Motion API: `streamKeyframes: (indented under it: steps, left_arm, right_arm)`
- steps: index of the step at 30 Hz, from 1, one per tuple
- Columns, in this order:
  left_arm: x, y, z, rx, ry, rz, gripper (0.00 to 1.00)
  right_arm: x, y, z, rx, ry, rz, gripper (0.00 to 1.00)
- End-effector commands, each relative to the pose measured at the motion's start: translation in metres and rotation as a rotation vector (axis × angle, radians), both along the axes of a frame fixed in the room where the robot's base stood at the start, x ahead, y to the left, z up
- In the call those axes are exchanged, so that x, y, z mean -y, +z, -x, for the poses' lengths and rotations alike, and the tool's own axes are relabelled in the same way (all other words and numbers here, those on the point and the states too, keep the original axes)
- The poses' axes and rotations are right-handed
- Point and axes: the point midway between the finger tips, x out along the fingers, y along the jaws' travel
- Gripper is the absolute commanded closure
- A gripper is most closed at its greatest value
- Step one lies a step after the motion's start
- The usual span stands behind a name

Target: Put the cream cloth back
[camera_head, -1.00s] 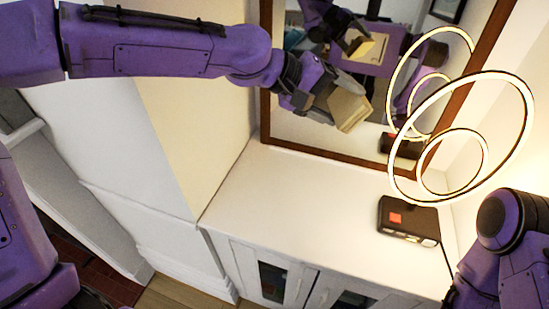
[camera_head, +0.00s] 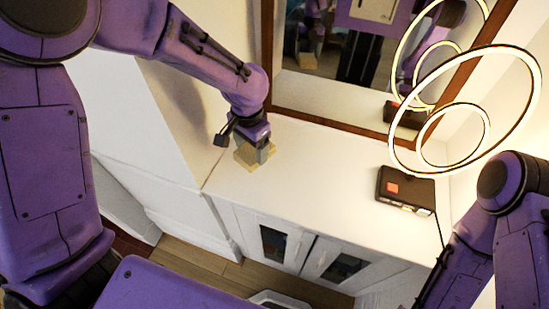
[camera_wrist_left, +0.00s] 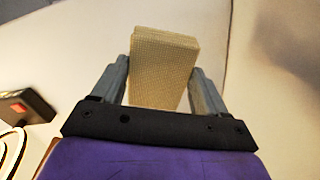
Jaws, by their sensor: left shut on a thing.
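The cream cloth (camera_head: 246,156) is a folded, block-like piece with a woven texture. In the head view it is at the left end of the white cabinet top, by the wall corner; I cannot tell whether it touches the top. It also shows in the left wrist view (camera_wrist_left: 163,68). My left gripper (camera_head: 262,153) points down and is shut on the cloth, with a finger on each side of it. My right arm shows at the lower right, but its gripper is out of view.
A white cabinet (camera_head: 320,185) with glass doors runs along the wall. A black box with a red square (camera_head: 405,189) and a lit ring lamp (camera_head: 395,140) stand at its right end. A brown-framed mirror (camera_head: 345,85) is behind. The middle of the top is clear.

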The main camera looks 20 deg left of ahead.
Motion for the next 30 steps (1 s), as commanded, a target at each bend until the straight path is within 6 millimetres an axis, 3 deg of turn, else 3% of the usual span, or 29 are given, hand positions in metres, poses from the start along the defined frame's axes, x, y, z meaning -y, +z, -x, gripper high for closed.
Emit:
streamKeyframes:
  steps: [6, 12, 18, 24, 25, 26, 27, 30]
  left_arm:
    - [0.033, -0.043, -0.031, -0.004, 0.001, 0.001, 0.51]
    - [0.046, -0.065, -0.044, -0.002, 0.001, 0.001, 0.51]
    - [0.046, -0.093, -0.044, -0.002, 0.002, 0.002, 0.51]
    - [0.046, -0.097, -0.044, 0.0, 0.002, 0.002, 0.51]
    - [0.046, -0.097, -0.044, -0.001, 0.002, 0.002, 0.16]
    - [0.046, -0.097, -0.044, -0.001, 0.002, 0.002, 0.07]
    - [0.046, -0.097, -0.044, -0.001, 0.002, 0.002, 0.01]
    - [0.046, -0.096, -0.044, -0.001, 0.002, 0.002, 0.01]
  right_arm:
    - [0.0, 0.012, 0.0, 0.0, 0.0, 0.0, 0.62]
    - [0.0, 0.017, 0.0, 0.0, 0.0, 0.0, 0.62]
    - [0.0, 0.03, 0.0, 0.0, 0.0, 0.0, 0.62]
    - [0.0, 0.028, 0.0, 0.0, 0.0, 0.0, 0.62]
    - [0.0, 0.028, 0.0, 0.0, 0.0, 0.0, 0.62]
    - [0.0, 0.028, 0.0, 0.0, 0.0, 0.0, 0.62]
    - [0.0, 0.028, 0.0, 0.0, 0.0, 0.0, 0.62]
    - [0.0, 0.028, 0.0, 0.0, 0.0, 0.0, 0.62]
